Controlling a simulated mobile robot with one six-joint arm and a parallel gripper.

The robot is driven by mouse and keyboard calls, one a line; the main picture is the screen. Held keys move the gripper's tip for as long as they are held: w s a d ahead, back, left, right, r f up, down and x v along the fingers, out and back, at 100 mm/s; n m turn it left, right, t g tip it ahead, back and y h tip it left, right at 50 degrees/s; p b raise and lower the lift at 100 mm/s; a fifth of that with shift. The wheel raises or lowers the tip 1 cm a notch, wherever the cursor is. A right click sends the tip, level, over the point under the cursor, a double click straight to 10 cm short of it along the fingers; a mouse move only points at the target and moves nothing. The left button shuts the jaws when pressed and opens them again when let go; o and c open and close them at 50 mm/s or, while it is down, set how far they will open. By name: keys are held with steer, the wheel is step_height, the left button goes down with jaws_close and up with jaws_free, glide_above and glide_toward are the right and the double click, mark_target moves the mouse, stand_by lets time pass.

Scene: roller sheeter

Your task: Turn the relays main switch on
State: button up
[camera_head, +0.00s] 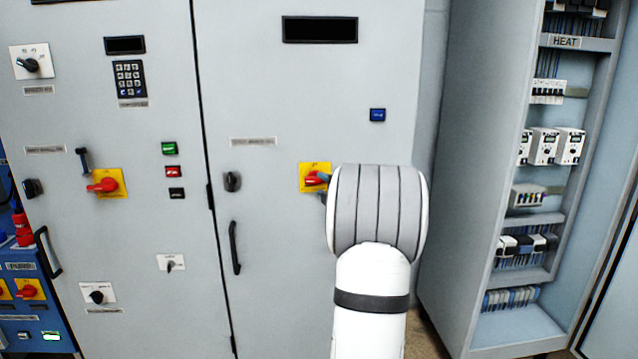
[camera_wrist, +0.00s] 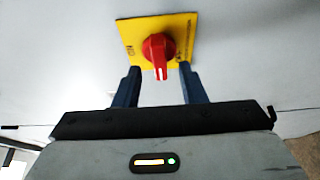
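A red rotary switch on a yellow plate (camera_head: 308,186) is on the right grey cabinet door. In the wrist view, the red knob (camera_wrist: 158,50) is at the top centre, its handle pointing toward my gripper. My gripper (camera_wrist: 159,67) is open, with one dark blue finger on each side of the handle's end. I cannot tell whether the fingers touch it. In the head view, my wrist mostly hides my gripper (camera_head: 323,181), which is at the switch's right side. The plate's lettering is too small to read, so I cannot confirm that this is the relays main switch.
Another red switch on a yellow plate (camera_head: 106,184) is on the left door. A black door handle (camera_head: 235,248) is left of my arm. An open cabinet (camera_head: 480,150) with breakers and relays stands at the right. A blue panel (camera_head: 35,320) is at lower left.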

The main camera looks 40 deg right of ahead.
mark_target(315, 179)
steer(key=shift+x, duration=1.5)
steer(key=shift+c, duration=0.5)
jaws_close()
